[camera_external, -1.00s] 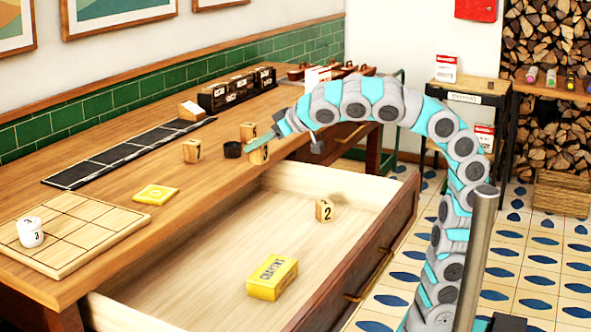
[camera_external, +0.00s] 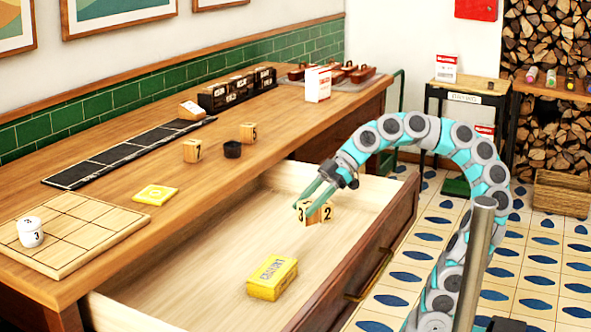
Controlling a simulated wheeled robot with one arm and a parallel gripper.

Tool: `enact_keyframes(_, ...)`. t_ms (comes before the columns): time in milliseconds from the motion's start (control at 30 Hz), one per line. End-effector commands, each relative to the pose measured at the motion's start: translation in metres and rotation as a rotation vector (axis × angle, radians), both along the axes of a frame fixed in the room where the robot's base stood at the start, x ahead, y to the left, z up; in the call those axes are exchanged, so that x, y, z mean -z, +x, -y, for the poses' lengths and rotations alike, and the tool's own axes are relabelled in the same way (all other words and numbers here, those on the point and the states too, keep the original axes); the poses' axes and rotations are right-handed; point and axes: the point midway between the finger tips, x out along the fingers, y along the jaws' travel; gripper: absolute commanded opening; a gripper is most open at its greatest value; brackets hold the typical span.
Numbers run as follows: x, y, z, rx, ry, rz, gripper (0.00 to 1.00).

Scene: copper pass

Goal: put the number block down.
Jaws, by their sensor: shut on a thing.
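My gripper (camera_external: 306,203) is shut on a wooden number block (camera_external: 303,214) marked 3, inside the open drawer (camera_external: 220,250). A second wooden block (camera_external: 326,211) marked 2 stands on the drawer floor just right of the held block. The two look side by side; I cannot tell whether they touch. The held block is upright and low, at or very near the drawer floor; contact beneath it is not clear. Two more wooden blocks stand on the tabletop, one at the left (camera_external: 192,151) and one farther back (camera_external: 248,132).
A yellow crayon box (camera_external: 272,278) lies in the drawer's front part, with bare floor around it. On the table are a dark round cup (camera_external: 232,149), a yellow square (camera_external: 156,195), a gridded board (camera_external: 85,235) with a white piece (camera_external: 31,232), and a dark strip (camera_external: 110,160).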

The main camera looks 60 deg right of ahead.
Motion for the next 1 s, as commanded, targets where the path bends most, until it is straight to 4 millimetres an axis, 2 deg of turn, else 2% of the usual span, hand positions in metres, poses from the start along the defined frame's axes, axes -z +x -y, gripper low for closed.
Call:
enact_keyframes(200,-0.003,-0.048,-0.016,-0.303,-0.001,0.001,0.00)
enact_keyframes(400,-0.009,-0.074,-0.023,-0.450,-0.005,0.000,0.00)
enact_keyframes(533,0.001,-0.080,-0.023,-0.477,-0.006,-0.003,0.00)
enact_keyframes(800,0.045,-0.080,-0.023,-0.476,-0.005,-0.003,0.00)
enact_keyframes(1000,0.057,-0.079,-0.023,-0.474,-0.006,0.000,0.00)
